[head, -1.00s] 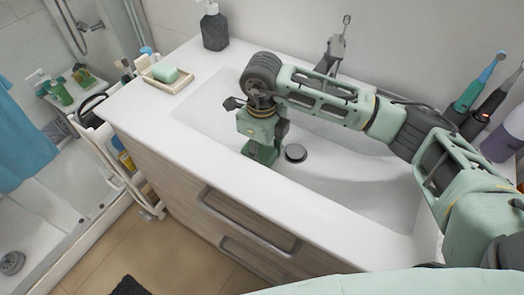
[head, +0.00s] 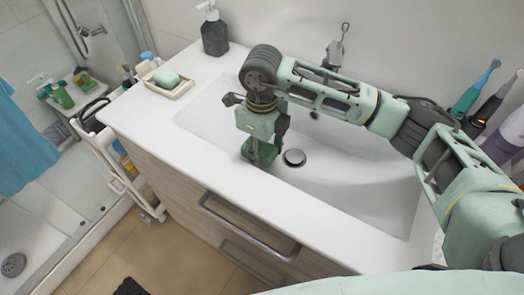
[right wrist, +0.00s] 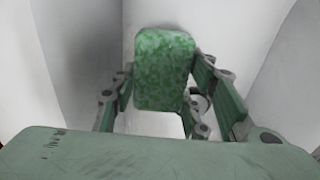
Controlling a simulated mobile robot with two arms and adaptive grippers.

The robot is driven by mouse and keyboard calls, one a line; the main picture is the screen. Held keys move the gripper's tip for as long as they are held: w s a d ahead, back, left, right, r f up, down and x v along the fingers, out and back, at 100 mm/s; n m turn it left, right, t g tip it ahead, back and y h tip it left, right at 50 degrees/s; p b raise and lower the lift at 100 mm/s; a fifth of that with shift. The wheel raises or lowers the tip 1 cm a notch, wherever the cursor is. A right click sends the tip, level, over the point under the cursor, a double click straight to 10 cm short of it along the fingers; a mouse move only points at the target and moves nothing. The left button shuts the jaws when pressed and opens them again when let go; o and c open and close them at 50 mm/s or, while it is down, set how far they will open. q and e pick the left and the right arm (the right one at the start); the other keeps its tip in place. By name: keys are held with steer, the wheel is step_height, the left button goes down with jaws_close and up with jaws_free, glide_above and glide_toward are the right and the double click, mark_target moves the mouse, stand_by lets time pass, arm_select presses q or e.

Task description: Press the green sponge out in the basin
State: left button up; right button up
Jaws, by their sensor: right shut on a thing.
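The white basin (head: 345,185) is sunk in the vanity top. My right gripper (head: 262,153) reaches down into its left part, left of the round drain (head: 294,157). In the right wrist view the speckled green sponge (right wrist: 165,68) stands between the fingers of my right gripper (right wrist: 163,95), which is shut on it. In the head view the sponge is mostly hidden by the gripper. The basin's pale walls fill the right wrist view behind the sponge. I cannot tell whether the sponge touches the basin floor. My left gripper is not in view.
The tap (head: 335,50) stands behind the basin. A soap dish (head: 166,83) with green soap and a dark pump bottle (head: 214,32) stand at the left. Toothbrushes (head: 478,90) and a purple bottle (head: 503,140) stand at the right. The basin's right half is clear below my arm.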

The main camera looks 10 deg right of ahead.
step_height(320, 180, up, 12)
steer(key=p, duration=0.5)
steer(key=shift+p, duration=0.3)
steer(key=shift+f, duration=0.1)
stand_by(0.3)
